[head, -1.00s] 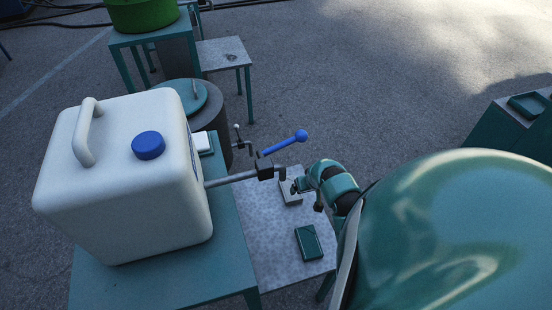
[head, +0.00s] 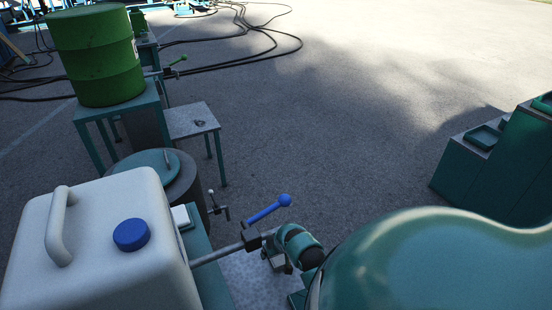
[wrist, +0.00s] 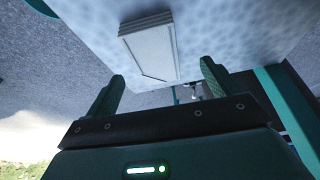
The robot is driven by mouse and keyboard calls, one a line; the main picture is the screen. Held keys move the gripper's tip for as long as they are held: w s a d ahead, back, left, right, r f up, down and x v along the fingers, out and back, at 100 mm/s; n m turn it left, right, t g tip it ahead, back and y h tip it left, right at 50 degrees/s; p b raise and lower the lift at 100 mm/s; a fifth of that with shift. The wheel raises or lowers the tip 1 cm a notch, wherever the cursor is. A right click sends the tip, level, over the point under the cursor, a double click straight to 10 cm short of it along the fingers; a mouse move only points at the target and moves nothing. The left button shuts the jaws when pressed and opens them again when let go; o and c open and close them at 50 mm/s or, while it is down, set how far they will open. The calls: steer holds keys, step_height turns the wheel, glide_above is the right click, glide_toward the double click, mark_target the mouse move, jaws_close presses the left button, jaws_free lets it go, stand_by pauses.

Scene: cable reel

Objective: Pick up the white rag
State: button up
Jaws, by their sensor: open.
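A pale, flat rectangular slab, which looks like the folded white rag (wrist: 150,48), lies on a mottled grey tabletop (wrist: 215,25) in the wrist view. My gripper (wrist: 160,88) is open, and its two green fingers point toward the slab with a gap between. Nothing is between the fingertips. In the head view my gripper (head: 281,266) is low over the grey tabletop, and my arm hides the slab there. Another small white flat thing (head: 181,216) sits behind the white jerrycan (head: 95,245); I cannot tell what it is.
A valve with a blue-knobbed lever (head: 268,209) and pipe stands close beside my gripper. A lidded grey drum (head: 186,190) and a green barrel (head: 97,58) on a stand (head: 118,107) are farther back. Green stepped blocks (head: 480,160) stand at right. Open pavement lies between.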

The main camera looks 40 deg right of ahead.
steer(key=shift+d+x, duration=0.2)
steer(key=shift+x, duration=0.75)
steer(key=shift+d+x, duration=0.2)
steer(key=shift+x, duration=0.75)
steer(key=shift+w+d+f, duration=0.1)
steer(key=shift+w+f, duration=0.25)
steer(key=shift+f, duration=0.15)
steer(key=shift+c, duration=0.4)
steer(key=c, duration=1)
